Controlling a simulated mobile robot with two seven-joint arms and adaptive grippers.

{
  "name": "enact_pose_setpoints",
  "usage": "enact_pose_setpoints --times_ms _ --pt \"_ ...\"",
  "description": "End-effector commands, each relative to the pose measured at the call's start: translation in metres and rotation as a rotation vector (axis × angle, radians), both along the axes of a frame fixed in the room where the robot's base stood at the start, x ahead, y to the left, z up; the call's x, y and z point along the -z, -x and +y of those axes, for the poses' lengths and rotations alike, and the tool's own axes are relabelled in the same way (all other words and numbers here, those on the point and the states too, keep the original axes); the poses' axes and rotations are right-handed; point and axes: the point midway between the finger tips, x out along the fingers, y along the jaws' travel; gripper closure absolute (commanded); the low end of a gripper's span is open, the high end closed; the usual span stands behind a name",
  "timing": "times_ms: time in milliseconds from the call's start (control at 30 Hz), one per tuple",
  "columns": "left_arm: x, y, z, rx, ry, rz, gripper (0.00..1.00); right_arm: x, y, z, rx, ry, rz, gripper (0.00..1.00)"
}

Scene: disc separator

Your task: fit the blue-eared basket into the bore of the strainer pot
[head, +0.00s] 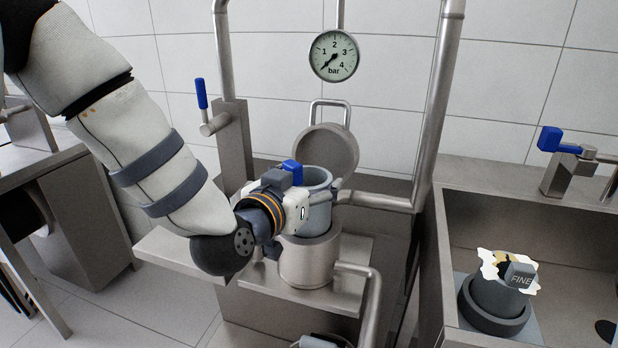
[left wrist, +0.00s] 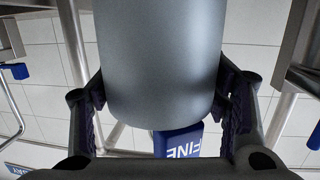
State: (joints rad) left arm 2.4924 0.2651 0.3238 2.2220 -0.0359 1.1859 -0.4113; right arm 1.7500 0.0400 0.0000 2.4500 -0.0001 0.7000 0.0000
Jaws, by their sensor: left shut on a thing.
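The grey cylindrical basket (head: 320,181) is upright, with its blue ear (head: 292,171) at the rim. My left gripper (head: 314,203) is shut on the basket's side. In the left wrist view the basket (left wrist: 160,60) stands between both fingers, and its blue ear (left wrist: 178,141) reads FINE. The steel strainer pot (head: 306,265) is directly below the basket, its round lid (head: 329,147) swung up behind. The basket's lower end overlaps the pot's mouth; I cannot tell whether it has entered the bore. My right gripper is not in view.
A second basket (head: 494,299) with a grey FINE ear and whitish-yellow residue stands in the sink (head: 474,176) at right. Steel pipes (head: 437,110) rise beside the pot, a pressure gauge (head: 334,56) hangs above, and a blue-handled valve (head: 202,95) stands left.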

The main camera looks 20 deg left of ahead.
Motion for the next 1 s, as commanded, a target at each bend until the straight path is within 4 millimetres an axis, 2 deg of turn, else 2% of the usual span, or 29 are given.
enact_pose_setpoints --times_ms 1000 --pt "0.026 0.000 0.000 0.001 0.000 0.000 0.71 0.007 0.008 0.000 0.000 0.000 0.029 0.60"
